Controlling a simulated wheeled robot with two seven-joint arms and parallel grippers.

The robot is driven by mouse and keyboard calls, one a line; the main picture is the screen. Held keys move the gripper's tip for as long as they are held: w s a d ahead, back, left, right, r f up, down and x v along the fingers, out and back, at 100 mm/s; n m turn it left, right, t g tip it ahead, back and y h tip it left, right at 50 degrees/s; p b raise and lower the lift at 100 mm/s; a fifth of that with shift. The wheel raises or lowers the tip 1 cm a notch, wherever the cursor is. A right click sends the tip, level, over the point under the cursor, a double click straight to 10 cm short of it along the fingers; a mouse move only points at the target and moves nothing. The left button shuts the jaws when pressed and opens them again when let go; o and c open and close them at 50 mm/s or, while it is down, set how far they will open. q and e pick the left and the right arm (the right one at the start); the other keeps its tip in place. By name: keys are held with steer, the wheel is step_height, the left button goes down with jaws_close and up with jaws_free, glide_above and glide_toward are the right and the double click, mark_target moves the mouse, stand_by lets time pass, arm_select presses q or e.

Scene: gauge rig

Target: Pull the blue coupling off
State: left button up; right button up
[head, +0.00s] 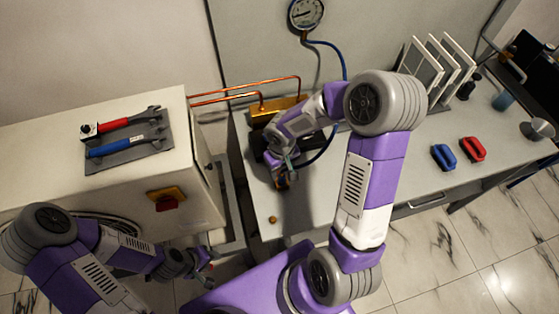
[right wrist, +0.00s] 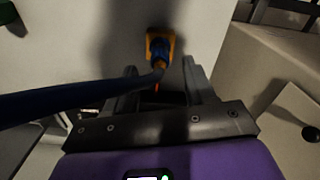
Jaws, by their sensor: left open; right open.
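In the right wrist view the blue coupling (right wrist: 160,63) sits on a yellow fitting (right wrist: 160,38), with a dark blue hose (right wrist: 70,101) bending off it to the left. My right gripper (right wrist: 161,78) is open, with its fingers on either side of the coupling. I cannot tell whether they touch it. In the head view my right gripper (head: 287,172) is over the bench and largely hides the coupling. The blue hose (head: 342,60) runs from the gauge (head: 305,14) down behind my right arm. My left gripper (head: 204,262) is open and empty, low beside the cabinet.
A cabinet (head: 60,185) at left carries a grey mat (head: 128,160) with a red-handled and a blue-handled tool. Copper pipes (head: 240,92) run to a brass block (head: 268,112). Blue (head: 443,157) and red (head: 472,149) handled items lie on the bench (head: 410,185) at right, before a rack (head: 440,62).

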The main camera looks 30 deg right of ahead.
mark_target(281, 175)
steer(key=shift+f+b, duration=0.4)
steer(key=shift+f, duration=1.7)
steer(key=shift+c, duration=0.4)
steer(key=shift+w, duration=0.1)
jaws_close()
